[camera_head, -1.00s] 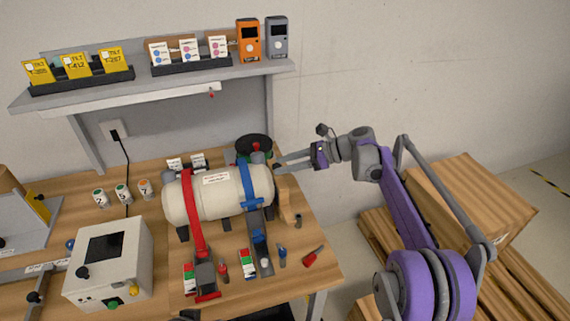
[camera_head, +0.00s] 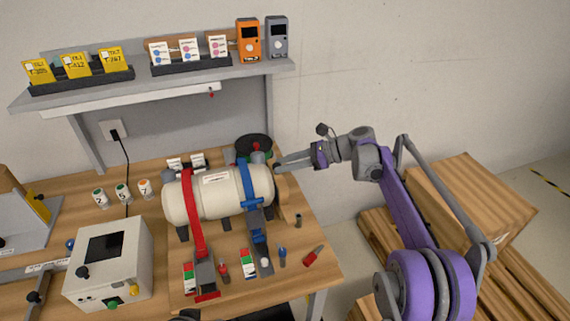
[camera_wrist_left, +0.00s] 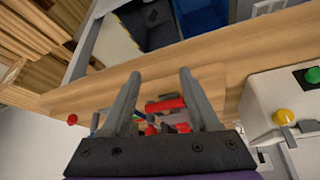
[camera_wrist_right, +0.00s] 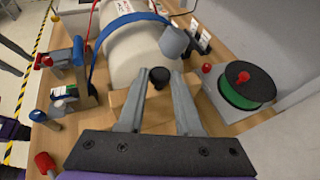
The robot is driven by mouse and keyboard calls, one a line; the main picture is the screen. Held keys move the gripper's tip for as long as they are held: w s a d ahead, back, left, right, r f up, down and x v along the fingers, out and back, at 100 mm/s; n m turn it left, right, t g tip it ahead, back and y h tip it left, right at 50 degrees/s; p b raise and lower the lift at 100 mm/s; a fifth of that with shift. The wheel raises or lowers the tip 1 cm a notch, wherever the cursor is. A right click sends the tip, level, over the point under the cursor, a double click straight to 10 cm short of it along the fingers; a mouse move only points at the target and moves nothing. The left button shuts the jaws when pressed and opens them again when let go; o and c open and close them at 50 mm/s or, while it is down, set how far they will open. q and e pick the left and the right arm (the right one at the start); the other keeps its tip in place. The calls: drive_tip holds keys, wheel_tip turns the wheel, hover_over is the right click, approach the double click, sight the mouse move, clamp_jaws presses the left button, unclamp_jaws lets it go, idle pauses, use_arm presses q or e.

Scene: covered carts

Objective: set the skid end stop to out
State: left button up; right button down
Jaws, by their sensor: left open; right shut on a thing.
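The skid end stop seems to be the wooden block (camera_wrist_right: 150,103) with a black knob (camera_wrist_right: 158,78) at the right end of the cream tank (camera_head: 218,193). In the head view the block (camera_head: 282,190) stands beside the tank end. My right gripper (camera_head: 278,165) reaches it from the right. In the right wrist view its fingers (camera_wrist_right: 157,103) are on either side of the block below the knob, shut on it. No in or out mark is readable. My left gripper (camera_wrist_left: 157,80) is open and empty, facing the bench's front edge.
A red strap (camera_head: 193,215) and a blue strap (camera_head: 247,185) cross the tank. A green-and-black reel (camera_wrist_right: 245,85) stands behind the block. A red-handled tool (camera_head: 313,256) lies near the right bench edge. A white control box (camera_head: 110,262) stands front left.

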idle(0.8)
drive_tip(key=d, duration=0.1)
drive_tip(key=w+d, duration=0.1)
drive_tip(key=d, duration=0.1)
drive_tip(key=d+p, duration=0.1)
drive_tip(key=d, duration=0.1)
drive_tip(key=shift+w+r, duration=0.1)
drive_tip(key=shift+w, duration=0.3)
drive_tip(key=c, duration=0.9)
unclamp_jaws()
drive_tip(key=shift+s, duration=0.1)
drive_tip(key=shift+o, duration=0.2)
drive_tip(key=v, duration=1)
drive_tip(key=shift+d, duration=0.35)
